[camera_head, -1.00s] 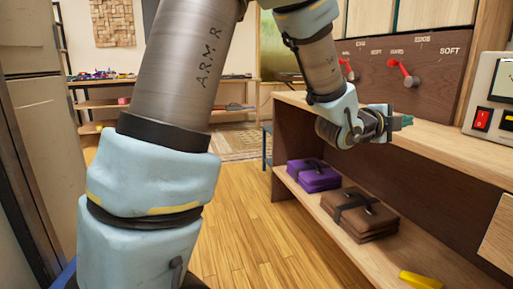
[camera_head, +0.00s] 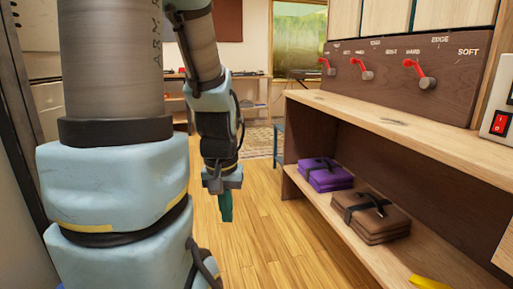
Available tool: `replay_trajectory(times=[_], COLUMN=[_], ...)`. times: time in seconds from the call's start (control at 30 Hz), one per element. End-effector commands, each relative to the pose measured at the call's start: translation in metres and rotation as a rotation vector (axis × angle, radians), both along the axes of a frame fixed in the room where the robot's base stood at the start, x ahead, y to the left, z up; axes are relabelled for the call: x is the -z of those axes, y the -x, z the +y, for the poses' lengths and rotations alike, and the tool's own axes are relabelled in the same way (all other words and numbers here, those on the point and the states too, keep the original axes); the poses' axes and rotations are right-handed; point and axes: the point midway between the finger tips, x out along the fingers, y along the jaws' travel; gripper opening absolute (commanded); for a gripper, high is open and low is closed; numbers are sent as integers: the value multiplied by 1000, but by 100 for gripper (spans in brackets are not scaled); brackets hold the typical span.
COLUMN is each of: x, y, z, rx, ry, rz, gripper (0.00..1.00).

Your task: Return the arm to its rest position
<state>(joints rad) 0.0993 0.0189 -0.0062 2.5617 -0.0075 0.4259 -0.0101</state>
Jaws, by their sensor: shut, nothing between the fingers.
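My gripper (camera_head: 225,207) hangs in the head view left of the wooden shelf unit, with its teal fingers pointing down over the wood floor. The fingers are together and nothing shows between them. My arm fills the left side of the view and bends down in the middle. The gripper is apart from the shelf and from everything on it.
The wooden shelf unit (camera_head: 400,128) stands on the right. Its lower shelf holds a purple folded bundle (camera_head: 325,174), a brown folded bundle (camera_head: 372,213) and a yellow object (camera_head: 430,283). Above is a brown panel (camera_head: 453,97) with red levers. The floor (camera_head: 262,235) between is clear.

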Motion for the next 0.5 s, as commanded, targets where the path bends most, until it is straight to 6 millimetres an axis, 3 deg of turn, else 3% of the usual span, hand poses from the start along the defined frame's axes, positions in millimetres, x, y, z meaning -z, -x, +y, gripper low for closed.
replay_trajectory(times=[0.03,0.27,0.5], x=[-23,-77,-151], y=[0,-1,-1], z=[-1,-1,-1], rx=[3,8,10], ry=[0,-1,-1], rz=[-1,-2,-3], gripper=[0,0,0])
